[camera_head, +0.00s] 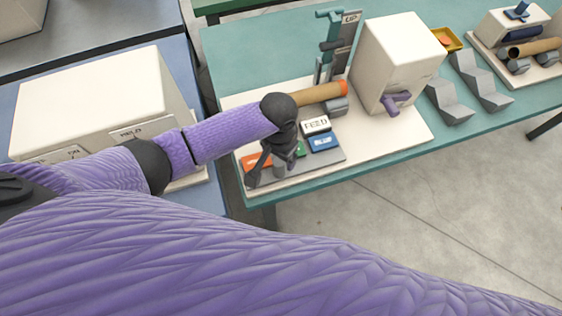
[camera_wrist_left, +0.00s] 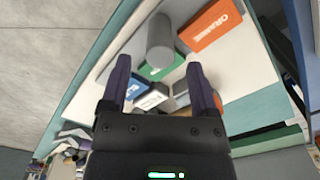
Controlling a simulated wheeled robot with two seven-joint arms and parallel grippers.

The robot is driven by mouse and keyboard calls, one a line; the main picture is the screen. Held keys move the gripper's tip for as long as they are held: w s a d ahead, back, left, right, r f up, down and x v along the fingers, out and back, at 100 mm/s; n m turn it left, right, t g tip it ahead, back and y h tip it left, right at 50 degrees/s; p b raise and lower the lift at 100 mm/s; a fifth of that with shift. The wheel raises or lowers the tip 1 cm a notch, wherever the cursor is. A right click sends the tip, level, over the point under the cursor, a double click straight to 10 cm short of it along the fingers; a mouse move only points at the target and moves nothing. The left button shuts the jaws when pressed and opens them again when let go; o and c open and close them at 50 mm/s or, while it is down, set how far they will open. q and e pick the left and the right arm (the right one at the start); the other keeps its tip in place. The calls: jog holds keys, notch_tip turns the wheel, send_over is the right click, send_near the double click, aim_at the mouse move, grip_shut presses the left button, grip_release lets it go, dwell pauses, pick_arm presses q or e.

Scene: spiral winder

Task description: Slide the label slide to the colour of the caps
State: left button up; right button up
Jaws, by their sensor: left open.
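The label slide shows as a grey strip (camera_head: 318,165) with an orange label (camera_head: 255,162), a green label (camera_head: 300,149) and a blue label (camera_head: 323,142). A grey upright knob (camera_head: 281,166) stands in front of the green label; in the left wrist view the knob (camera_wrist_left: 160,42) lies ahead, between the lines of the fingers. A brown tube (camera_head: 318,94) behind has an orange cap on its right end. My left gripper (camera_head: 266,166) is open over the strip; in the left wrist view its open fingers (camera_wrist_left: 158,70) hold nothing. My right gripper is not in view.
A white FEED block (camera_head: 316,125) sits just behind the blue label. A cream box (camera_head: 398,55) with a purple handle (camera_head: 396,102) stands to the right, and a teal UP post (camera_head: 328,45) at the back. Grey V-blocks (camera_head: 450,102) stand farther right.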

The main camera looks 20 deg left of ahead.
pick_arm(q)
notch_tip(320, 180, down, 6)
jog(key=shift+r+b, duration=0.1)
jog(key=shift+b, duration=0.9)
grip_shut()
dwell(0.6)
